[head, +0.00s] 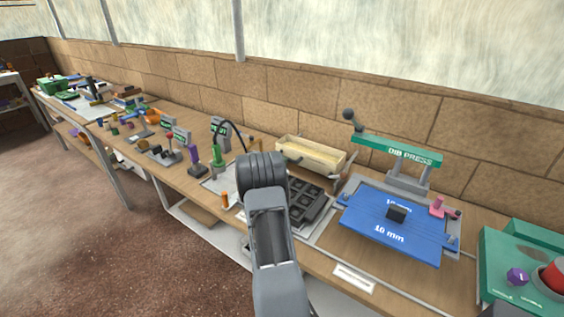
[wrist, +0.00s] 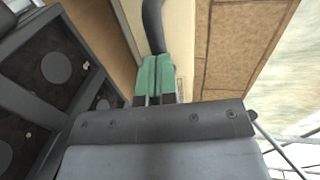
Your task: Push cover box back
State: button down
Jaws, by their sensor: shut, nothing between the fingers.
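The cover box appears to be the long cream open-topped box (head: 312,157) at the back of the bench, against the brick wall. In the wrist view a cream surface (wrist: 184,40), probably its side, lies just beyond my gripper. My gripper (wrist: 155,70) shows there as two green fingertips pressed together with nothing between them. The fingertips are close to the cream surface; I cannot tell whether they touch it. In the head view my own arm hides my gripper and the ground in front of the box's left part.
A dark tray with square pockets (head: 309,203) stands in front of the box; it also fills the left of the wrist view (wrist: 48,75). A blue plate press with a green top (head: 398,151) stands to the right. Small tools and a green stand (head: 217,156) are at left.

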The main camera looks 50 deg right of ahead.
jog(key=shift+r, duration=0.35)
jog(key=shift+a+p, duration=0.35)
jog(key=v, duration=1.3)
jog(key=shift+a+f, duration=0.2)
